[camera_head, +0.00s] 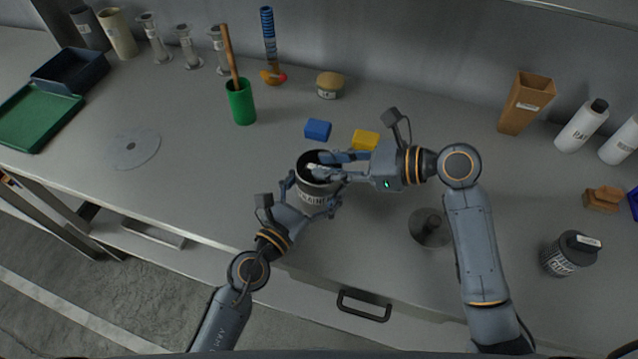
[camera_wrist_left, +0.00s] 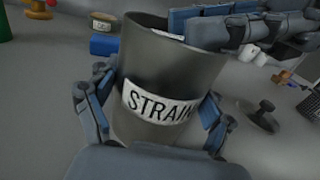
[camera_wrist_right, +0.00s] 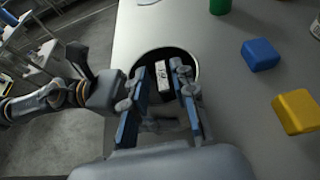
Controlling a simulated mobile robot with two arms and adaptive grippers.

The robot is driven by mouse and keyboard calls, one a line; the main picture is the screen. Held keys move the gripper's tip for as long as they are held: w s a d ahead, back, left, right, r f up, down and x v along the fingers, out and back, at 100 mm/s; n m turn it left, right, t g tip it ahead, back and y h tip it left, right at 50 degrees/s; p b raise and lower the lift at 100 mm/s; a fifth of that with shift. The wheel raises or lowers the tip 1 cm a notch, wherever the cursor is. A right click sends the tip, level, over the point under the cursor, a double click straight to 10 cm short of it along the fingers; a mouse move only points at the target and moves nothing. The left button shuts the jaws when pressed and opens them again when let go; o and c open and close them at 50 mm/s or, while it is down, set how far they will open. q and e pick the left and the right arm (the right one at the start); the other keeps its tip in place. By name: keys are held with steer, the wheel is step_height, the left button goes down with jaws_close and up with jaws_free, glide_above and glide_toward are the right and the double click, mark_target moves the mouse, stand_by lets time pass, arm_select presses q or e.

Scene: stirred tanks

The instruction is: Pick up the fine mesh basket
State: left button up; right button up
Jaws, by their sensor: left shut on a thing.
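My left gripper (camera_head: 315,205) is shut on a dark grey pot (camera_wrist_left: 172,75) with a white label starting "STRAIN". The pot stands between its fingers and its rim shows in the right wrist view (camera_wrist_right: 192,60). My right gripper (camera_head: 318,164) is over the pot's open mouth. Its fingers are apart in the right wrist view (camera_wrist_right: 160,85). Between them, inside the mouth, is a dark piece with a white tag (camera_wrist_right: 163,75), too small to read. I cannot tell whether this is the fine mesh basket, or whether the fingers touch it.
A blue block (camera_head: 317,130) and a yellow block (camera_head: 366,140) lie just behind the pot. A green cup (camera_head: 241,108) with a brown stick stands at left. A dark round stand (camera_head: 429,229) and a black container (camera_head: 563,256) are at right. The bench's left front is clear.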

mark_target(309, 165)
steer(key=shift+x, duration=1.55)
jaws_close()
step_height(309, 165, up, 10)
arm_select(q)
steer(key=o, duration=1.2)
steer(key=shift+c, duration=0.2)
